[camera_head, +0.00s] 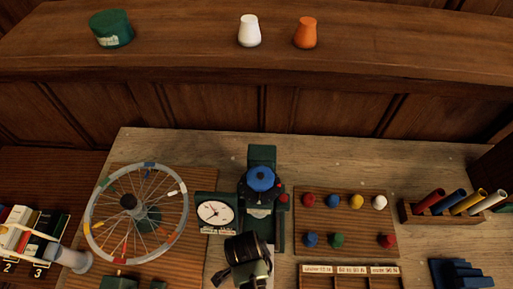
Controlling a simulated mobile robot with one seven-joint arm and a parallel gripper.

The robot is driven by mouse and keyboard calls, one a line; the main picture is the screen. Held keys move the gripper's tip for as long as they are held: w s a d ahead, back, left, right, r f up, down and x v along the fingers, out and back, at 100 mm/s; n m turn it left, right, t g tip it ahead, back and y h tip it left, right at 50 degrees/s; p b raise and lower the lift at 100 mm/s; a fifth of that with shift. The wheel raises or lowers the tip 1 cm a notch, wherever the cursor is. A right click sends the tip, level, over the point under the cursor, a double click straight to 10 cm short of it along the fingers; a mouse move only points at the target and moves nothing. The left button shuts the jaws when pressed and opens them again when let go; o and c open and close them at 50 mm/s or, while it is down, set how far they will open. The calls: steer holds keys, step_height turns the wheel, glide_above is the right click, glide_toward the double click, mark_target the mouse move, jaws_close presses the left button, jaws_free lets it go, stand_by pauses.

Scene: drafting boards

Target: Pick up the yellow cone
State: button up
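The yellow cone (356,201) is a small rounded piece in the back row of a brown wooden board (362,222), right of the middle of the head view. It stands between a blue piece (332,200) on its left and a white piece (379,202) on its right. My gripper (246,272) appears to be the dark part at the bottom middle, left of the board and apart from the cone. I see it from above, and its fingertips are not clear.
A green device with a blue knob (261,178) stands between the dial (215,214) and the board. A spoked wheel (100,236) is at left. A rack of coloured tubes (412,214) stands at right. A compartment tray (350,271) lies in front of the board.

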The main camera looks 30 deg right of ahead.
jaws_close()
stand_by(0.4)
steer(key=shift+r, duration=0.1)
